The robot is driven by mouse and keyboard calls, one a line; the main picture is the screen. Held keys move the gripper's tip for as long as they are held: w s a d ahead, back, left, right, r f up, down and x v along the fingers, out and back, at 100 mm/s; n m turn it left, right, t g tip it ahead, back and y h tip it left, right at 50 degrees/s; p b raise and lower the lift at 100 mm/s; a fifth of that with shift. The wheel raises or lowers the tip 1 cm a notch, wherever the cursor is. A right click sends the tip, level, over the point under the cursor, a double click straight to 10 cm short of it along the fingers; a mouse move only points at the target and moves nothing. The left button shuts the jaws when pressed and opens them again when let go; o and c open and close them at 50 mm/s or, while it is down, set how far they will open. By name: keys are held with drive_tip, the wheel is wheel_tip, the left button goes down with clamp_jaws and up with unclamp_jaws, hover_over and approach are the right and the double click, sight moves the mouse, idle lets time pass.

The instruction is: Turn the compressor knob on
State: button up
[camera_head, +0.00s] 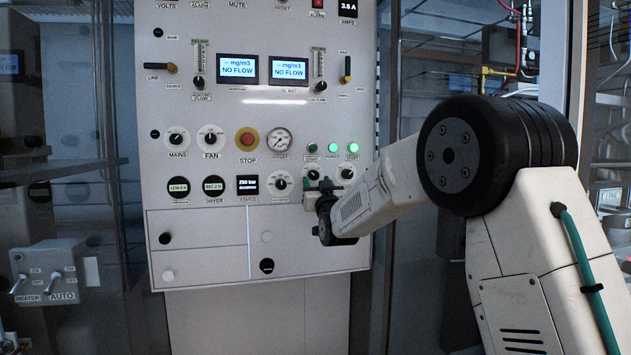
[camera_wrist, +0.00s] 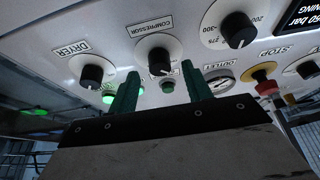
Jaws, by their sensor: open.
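The compressor knob (camera_wrist: 158,60) is a black knob on a white round dial, under its COMPRESSOR label in the wrist view. In the head view its dial (camera_head: 314,174) is partly covered by my gripper. My gripper (camera_wrist: 160,80) is open, with one green finger on each side of the knob in the wrist picture. I cannot tell whether the fingers touch it or how far they are from the panel. In the head view my gripper (camera_head: 324,186) is at the panel's lower right. The exact direction of the knob's pointer is unclear.
The dryer knob (camera_wrist: 92,74) and a numbered dial knob (camera_wrist: 237,30) flank the compressor knob. Green buttons or lamps (camera_head: 333,148) sit just above it in the head view. A red stop button (camera_head: 248,140) is farther left. Flat drawer fronts (camera_head: 205,232) lie below.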

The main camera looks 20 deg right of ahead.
sight(314, 175)
drive_tip(key=shift+x, duration=1.2)
drive_tip(key=c, duration=1)
drive_tip(key=shift+o, duration=0.2)
